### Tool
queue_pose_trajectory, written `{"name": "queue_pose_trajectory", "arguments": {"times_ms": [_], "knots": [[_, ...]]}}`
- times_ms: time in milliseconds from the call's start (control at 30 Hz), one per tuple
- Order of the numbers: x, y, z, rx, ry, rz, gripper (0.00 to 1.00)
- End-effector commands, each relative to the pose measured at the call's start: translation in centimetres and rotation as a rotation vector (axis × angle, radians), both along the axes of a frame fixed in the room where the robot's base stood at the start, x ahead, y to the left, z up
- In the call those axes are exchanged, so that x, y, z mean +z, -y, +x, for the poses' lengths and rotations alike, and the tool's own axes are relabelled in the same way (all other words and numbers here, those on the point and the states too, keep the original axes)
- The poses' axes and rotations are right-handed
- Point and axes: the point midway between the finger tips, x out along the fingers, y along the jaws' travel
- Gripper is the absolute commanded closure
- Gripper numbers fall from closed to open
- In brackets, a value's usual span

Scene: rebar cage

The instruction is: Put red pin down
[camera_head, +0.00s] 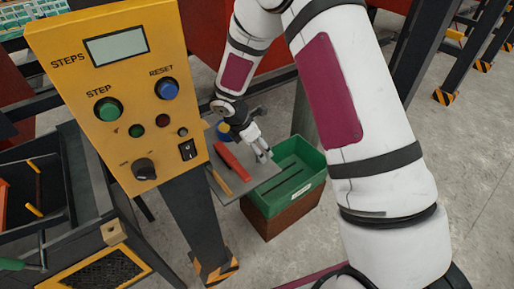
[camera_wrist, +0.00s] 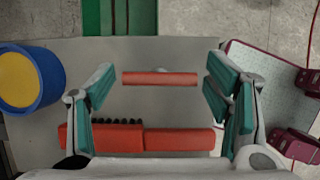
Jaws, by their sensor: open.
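A short, plain red pin (camera_wrist: 160,78) shows in the wrist view, lying crosswise over the grey tabletop, between my fingers and toward their far end. My gripper (camera_wrist: 160,90) is open, with a teal-padded finger on each side; small gaps show between the pin's ends and the pads. Whether the pin rests fully on the surface is hard to tell. In the head view my gripper (camera_head: 262,153) is low over the grey table (camera_head: 255,172), beside the green bin; I cannot make out the pin there.
A longer red piece with black bumps (camera_wrist: 105,138) lies nearer the wrist; a red piece (camera_head: 232,160) also shows in the head view. A blue cup with yellow inside (camera_wrist: 20,80) stands left. A green bin (camera_head: 315,183) adjoins the table. A yellow control panel (camera_head: 118,100) stands left.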

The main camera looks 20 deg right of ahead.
Motion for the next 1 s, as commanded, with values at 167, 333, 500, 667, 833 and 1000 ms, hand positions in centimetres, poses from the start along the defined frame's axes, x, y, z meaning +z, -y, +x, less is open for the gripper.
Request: {"name": "queue_pose_trajectory", "arguments": {"times_ms": [167, 333, 500, 667, 833, 1000], "knots": [[2.7, -1.1, -0.1, 0.0, 0.004, 0.001, 0.28], [5.0, -2.0, -0.5, 0.0, 0.002, 0.0, 0.28], [6.6, -2.3, -0.9, -0.012, 0.007, 0.001, 0.28], [10.6, -1.4, -2.0, -0.14, 0.077, 0.021, 0.28], [17.2, 0.3, -5.4, -0.412, 0.211, 0.081, 0.28], [22.7, 1.6, -9.8, -0.698, 0.341, 0.176, 0.28]]}}
